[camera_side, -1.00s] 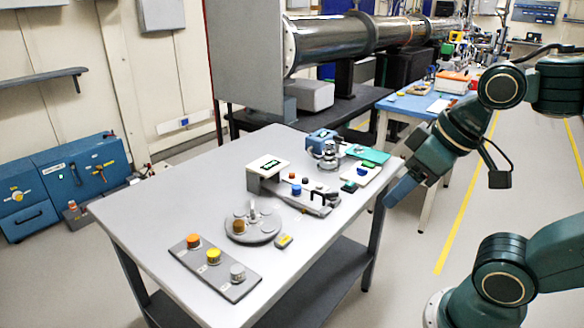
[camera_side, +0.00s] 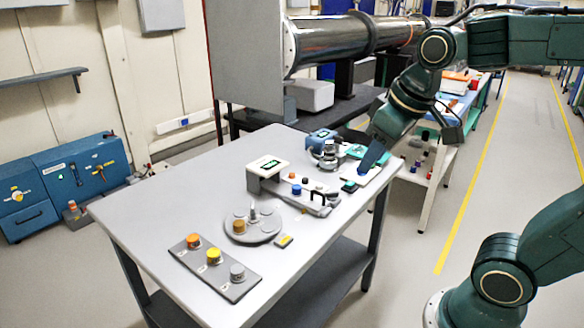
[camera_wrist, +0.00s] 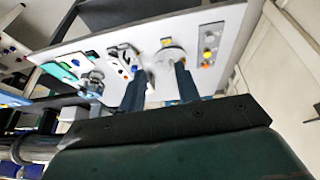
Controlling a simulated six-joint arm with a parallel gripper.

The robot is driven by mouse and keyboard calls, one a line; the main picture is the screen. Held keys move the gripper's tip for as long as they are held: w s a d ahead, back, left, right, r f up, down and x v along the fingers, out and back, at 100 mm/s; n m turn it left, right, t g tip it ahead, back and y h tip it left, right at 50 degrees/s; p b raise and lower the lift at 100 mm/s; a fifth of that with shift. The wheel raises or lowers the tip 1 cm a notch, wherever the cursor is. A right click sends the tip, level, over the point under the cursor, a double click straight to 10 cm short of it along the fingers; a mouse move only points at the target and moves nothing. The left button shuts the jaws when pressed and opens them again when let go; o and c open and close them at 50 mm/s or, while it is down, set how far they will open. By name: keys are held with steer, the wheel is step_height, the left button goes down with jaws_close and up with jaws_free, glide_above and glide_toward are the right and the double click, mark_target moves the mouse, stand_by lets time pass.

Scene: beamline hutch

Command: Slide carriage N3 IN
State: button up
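The slide unit (camera_side: 300,192), a pale grey base with a blue knob (camera_side: 296,189) and a dark upright bracket (camera_side: 322,197), sits on the right half of the grey table. I cannot read any label, so I cannot tell which part is carriage N3. The slide unit also shows small in the wrist view (camera_wrist: 122,60). My gripper (camera_side: 370,158) is above the table's right edge, to the right of the slide unit and apart from it. In the wrist view my gripper (camera_wrist: 160,88) has its two blue fingers spread with nothing between them.
A grey display box (camera_side: 267,166) is left of the slide unit. The table's (camera_side: 150,212) left part is clear.

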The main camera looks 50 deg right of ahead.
steer(key=w+d+f+g, duration=0.1)
steer(key=w+d+f, duration=0.3)
steer(key=w, duration=0.4)
steer(key=w+d+f+g+h, duration=0.1)
steer(key=w+d+f+g, duration=0.1)
steer(key=w+d+f, duration=0.2)
steer(key=w+d+f+g, duration=0.1)
steer(key=w+d+f, duration=0.3)
steer(key=w+d, duration=0.4)
steer(key=w, duration=0.3)
steer(key=shift+w+d+g, duration=0.25)
steer(key=shift+w+g, duration=0.05)
steer(key=shift+w, duration=0.1)
steer(key=shift+f, duration=0.15)
glide_above(316, 204)
step_height(316, 204, down, 13)
steer(key=shift+d+f, duration=0.1)
steer(key=shift+f, duration=0.05)
jaws_close()
